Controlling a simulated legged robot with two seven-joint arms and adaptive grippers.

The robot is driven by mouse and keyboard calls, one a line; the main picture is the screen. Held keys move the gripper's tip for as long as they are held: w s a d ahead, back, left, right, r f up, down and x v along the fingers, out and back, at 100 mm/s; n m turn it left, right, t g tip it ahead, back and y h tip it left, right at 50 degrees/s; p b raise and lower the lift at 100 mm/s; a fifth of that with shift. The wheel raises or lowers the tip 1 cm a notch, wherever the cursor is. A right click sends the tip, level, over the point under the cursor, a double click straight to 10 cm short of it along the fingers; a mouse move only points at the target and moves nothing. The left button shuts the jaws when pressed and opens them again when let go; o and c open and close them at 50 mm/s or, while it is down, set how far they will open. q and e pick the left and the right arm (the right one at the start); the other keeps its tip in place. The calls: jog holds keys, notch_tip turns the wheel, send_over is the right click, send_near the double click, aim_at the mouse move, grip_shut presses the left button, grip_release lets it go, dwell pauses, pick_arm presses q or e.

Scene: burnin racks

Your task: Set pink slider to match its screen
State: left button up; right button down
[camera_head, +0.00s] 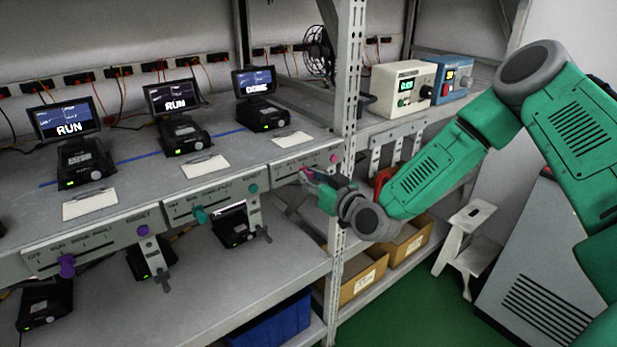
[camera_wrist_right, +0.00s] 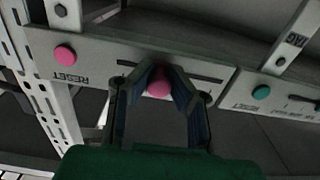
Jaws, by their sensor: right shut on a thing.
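The pink slider knob (camera_head: 305,171) sits on the front panel (camera_head: 287,167) of the shelf's right-hand station. In the wrist view the pink knob (camera_wrist_right: 159,89) is between the two fingers of my right gripper (camera_wrist_right: 160,78), which is shut on it. In the head view the right gripper (camera_head: 314,176) reaches the panel from the right and partly hides the slot and its labels. The screen (camera_head: 254,82) above this station appears to read DONE. A round pink RESET button (camera_wrist_right: 65,54) sits beside the slider slot. My left gripper is not in view.
A teal slider (camera_head: 199,214) and a purple slider (camera_head: 67,266) sit on panels to the left, under screens reading RUN. A metal rack post (camera_head: 347,90) stands close to my right gripper. Cardboard boxes (camera_head: 362,277) are below on the lower shelf.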

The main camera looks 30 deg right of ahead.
jog(key=c, duration=1.8)
grip_release()
jog(key=shift+w+d+r, duration=0.15)
jog(key=shift+d+r, duration=0.05)
jog(key=shift+r, duration=0.25)
jog(key=o, duration=0.4)
jog(key=shift+d+f, duration=0.1)
jog(key=shift+d, duration=0.1)
jog(key=shift+d+f, duration=0.1)
jog(key=shift+a, duration=0.2)
jog(key=shift+s+a, duration=0.1)
jog(key=shift+s, duration=0.1)
jog(key=shift+s+a, duration=0.1)
jog(key=shift+s, duration=0.25)
jog(key=s, duration=0.7)
jog(key=s+d, duration=0.1)
jog(key=s, duration=0.3)
jog(key=shift+d+f, duration=0.1)
